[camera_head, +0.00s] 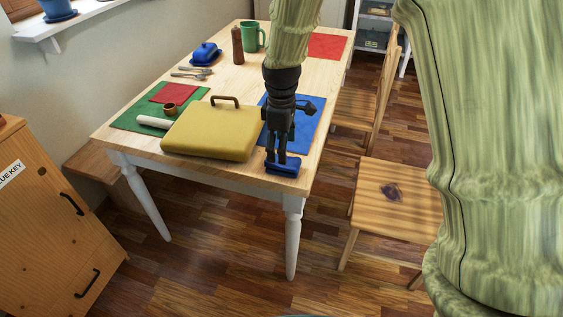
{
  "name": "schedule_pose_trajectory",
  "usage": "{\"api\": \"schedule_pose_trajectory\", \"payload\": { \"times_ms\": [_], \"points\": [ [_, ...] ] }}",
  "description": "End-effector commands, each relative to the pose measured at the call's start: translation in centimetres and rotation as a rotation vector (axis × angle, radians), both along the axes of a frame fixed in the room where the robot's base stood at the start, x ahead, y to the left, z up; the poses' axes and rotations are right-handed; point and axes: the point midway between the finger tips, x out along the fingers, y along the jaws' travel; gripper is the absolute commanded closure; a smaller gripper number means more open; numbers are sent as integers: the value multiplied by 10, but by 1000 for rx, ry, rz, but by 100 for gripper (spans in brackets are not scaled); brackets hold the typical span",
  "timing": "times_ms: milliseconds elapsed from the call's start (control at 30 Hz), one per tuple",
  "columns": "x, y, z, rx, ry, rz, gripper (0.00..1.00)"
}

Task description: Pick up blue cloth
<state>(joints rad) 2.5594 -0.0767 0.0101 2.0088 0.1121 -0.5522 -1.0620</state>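A small blue piece (283,168), which looks like folded cloth, is at the table's near right corner, directly at my fingertips. My gripper (281,157) points down over it, and the fingers hide part of it. I cannot tell whether the fingers are closed on it or whether it rests on the table. A flat blue mat (311,126) lies behind my gripper along the table's right side, partly covered by my arm and the yellow case.
A yellow case (208,132) with a brown handle lies left of my gripper. Beyond it are a green mat (128,121), a red cloth (172,93), a white roll (153,122) and a small brown cup (170,108). Wooden chairs (398,198) stand right of the table (240,178).

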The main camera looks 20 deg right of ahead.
Motion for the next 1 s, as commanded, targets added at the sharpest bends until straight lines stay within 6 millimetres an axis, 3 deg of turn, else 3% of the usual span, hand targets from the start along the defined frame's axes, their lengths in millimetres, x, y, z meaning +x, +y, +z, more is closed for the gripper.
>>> {"api": "schedule_pose_trajectory", "payload": {
  "times_ms": [267,600,867,1000],
  "points": [
    [0,0,-17,0,1,3,25],
    [2,0,-55,-1,1,5,25],
    [2,0,-57,-1,-1,5,25],
    [2,0,-57,-1,-1,5,46]
  ]
}}
